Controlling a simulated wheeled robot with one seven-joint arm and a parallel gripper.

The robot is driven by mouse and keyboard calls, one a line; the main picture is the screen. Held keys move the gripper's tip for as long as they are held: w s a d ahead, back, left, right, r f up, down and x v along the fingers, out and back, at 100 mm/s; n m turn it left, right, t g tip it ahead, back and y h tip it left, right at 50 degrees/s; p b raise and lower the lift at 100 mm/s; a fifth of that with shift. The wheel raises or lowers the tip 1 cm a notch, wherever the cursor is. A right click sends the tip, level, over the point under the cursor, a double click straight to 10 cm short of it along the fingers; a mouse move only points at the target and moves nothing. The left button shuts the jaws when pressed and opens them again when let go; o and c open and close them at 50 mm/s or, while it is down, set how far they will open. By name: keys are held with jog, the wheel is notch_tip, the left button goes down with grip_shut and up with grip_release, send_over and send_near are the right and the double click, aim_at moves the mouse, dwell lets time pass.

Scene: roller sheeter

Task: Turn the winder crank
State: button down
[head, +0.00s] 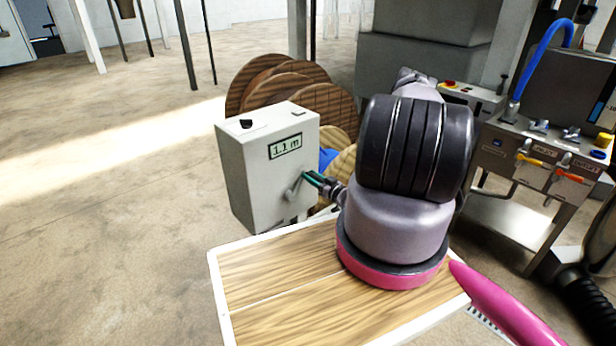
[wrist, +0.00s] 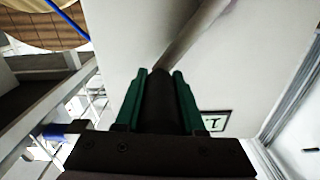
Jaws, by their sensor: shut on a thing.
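The winder is a pale grey box (head: 262,185) left of centre in the head view, with a small display (head: 285,146) reading 1.1 m. Its grey crank (head: 293,192) is on the face toward my arm. My gripper (head: 314,180) has green fingers and is at the crank. In the wrist view my gripper (wrist: 152,100) is shut on the dark crank handle (wrist: 156,105), and the grey crank arm (wrist: 195,35) runs up and right from it. The display (wrist: 215,121) shows partly there. My arm hides some of the space right of the winder.
Wooden cable reels (head: 275,85) stand behind the winder. A wood-topped table with a white edge (head: 270,318) is below my arm. A metal bench (head: 535,165) with coloured levers and a blue hose (head: 540,60) stands at right. Open floor (head: 95,200) lies at left.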

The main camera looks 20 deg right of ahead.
jog(key=shift+d+f, duration=0.35)
dwell(0.3)
jog(key=c, duration=0.5)
grip_release()
jog(key=shift+w+a, duration=0.1)
jog(key=v, duration=1)
jog(key=shift+s, duration=0.4)
